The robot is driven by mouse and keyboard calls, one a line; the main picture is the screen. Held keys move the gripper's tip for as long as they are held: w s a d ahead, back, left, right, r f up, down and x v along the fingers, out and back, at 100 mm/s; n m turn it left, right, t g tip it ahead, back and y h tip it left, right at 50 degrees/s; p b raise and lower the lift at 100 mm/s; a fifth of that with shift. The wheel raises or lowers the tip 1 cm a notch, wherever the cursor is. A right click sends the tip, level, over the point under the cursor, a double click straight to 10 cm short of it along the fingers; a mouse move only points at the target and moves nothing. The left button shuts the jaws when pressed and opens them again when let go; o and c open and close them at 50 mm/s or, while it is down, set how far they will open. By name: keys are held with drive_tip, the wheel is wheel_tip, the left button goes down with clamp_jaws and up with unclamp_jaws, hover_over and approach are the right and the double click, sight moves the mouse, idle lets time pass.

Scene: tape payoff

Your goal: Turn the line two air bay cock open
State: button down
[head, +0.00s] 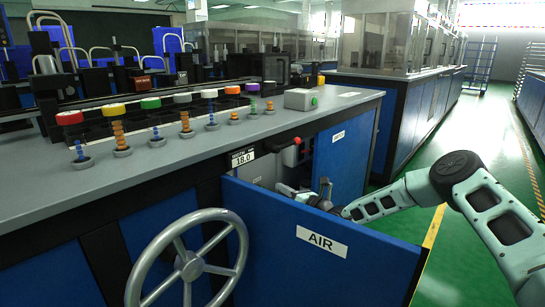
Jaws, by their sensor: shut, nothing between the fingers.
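The air bay (268,170) is an opening in the front of the long workbench. Its blue door (300,265), labelled AIR, stands swung open toward me. My gripper (288,190) reaches in from the right over the door's top edge and points left into the bay. It is shut and holds nothing. The line two cock cannot be made out; the door and my gripper hide much of the bay. A black part with a red end (297,141) sticks out at the top of the bay. I cannot tell whether my gripper touches anything.
A display reading 18.0 (242,158) sits above the bay. A grey handwheel (190,265) stands in front of the bench at lower left. Several coloured spools (150,103) line the worktop (330,107). The green floor (490,130) at right is clear beyond my arm.

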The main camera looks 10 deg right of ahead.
drive_tip(key=w+r+m+t+h+b, duration=0.1)
drive_tip(key=w+r+b, duration=0.4)
drive_tip(key=w, duration=0.6)
drive_tip(key=shift+a+r+m+t+h, duration=0.4)
drive_tip(key=shift+a+r+m+t, duration=0.1)
drive_tip(key=shift+r+m, duration=0.55)
drive_tip(key=shift+w+d+r+n+y, duration=0.2)
drive_tip(key=shift+d+n+y, duration=0.2)
drive_tip(key=shift+n, duration=0.55)
drive_tip(key=shift+w+d+r+n+g+y, duration=0.2)
drive_tip(key=shift+r+n+y, duration=0.1)
drive_tip(key=shift+n, duration=0.65)
drive_tip(key=shift+w+d+r+n+g+y, duration=0.15)
drive_tip(key=shift+r+n+y, duration=0.1)
drive_tip(key=shift+n, duration=0.65)
drive_tip(key=shift+w+d+r+n+g+y, duration=0.1)
drive_tip(key=shift+d+r+n+g+y, duration=0.15)
drive_tip(key=shift+n, duration=0.7)
drive_tip(key=shift+r, duration=0.1)
